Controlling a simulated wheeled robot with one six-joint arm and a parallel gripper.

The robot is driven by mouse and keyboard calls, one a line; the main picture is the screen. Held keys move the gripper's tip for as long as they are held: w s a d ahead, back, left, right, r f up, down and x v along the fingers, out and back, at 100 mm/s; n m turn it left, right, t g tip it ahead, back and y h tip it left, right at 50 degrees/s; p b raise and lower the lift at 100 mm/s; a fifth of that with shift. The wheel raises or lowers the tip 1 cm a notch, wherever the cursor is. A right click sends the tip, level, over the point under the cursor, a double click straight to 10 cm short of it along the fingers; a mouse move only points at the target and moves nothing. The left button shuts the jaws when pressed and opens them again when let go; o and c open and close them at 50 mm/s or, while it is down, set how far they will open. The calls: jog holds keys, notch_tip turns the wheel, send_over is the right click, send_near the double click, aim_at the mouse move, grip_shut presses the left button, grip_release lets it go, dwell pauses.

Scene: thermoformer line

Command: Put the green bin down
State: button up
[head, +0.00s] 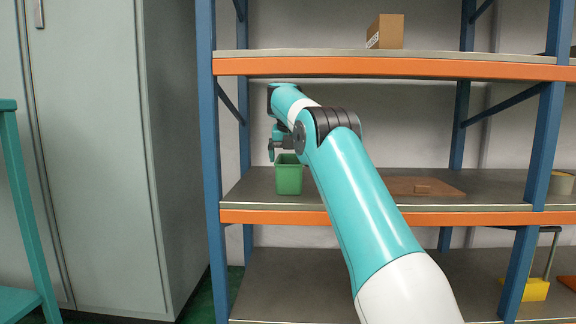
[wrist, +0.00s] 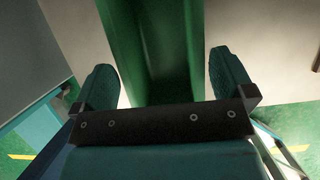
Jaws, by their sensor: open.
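The green bin (head: 289,179) stands upright on the middle shelf (head: 247,188) of the rack, close to the left post. My gripper (head: 277,150) is at the bin's top, partly hidden by my own arm in the head view. In the wrist view the two teal fingers (wrist: 163,66) are spread apart, one on each side of the green bin (wrist: 155,35). Gaps show between the fingers and the bin's sides there. The bin's lower part is hidden in the wrist view by the dark gripper bar.
An orange-edged upper shelf (head: 400,68) runs above my arm and carries a cardboard box (head: 386,32). A brown board (head: 425,187) lies on the middle shelf to the right. A blue post (head: 209,140) and grey cabinet (head: 100,150) stand left. Bare shelf lies left of the bin.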

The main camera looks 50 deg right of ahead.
aim_at(288, 179)
jog(key=s+a+b, duration=0.3)
jog(key=s+a, duration=0.1)
jog(key=a, duration=0.1)
jog(key=s+a+b, duration=0.2)
jog(key=shift+a+f+b, duration=0.15)
jog(key=shift+f+b, duration=0.2)
jog(key=shift+f, duration=0.05)
jog(key=shift+s+a+r, duration=0.1)
jog(key=shift+s+a, duration=0.3)
jog(key=shift+s, duration=0.05)
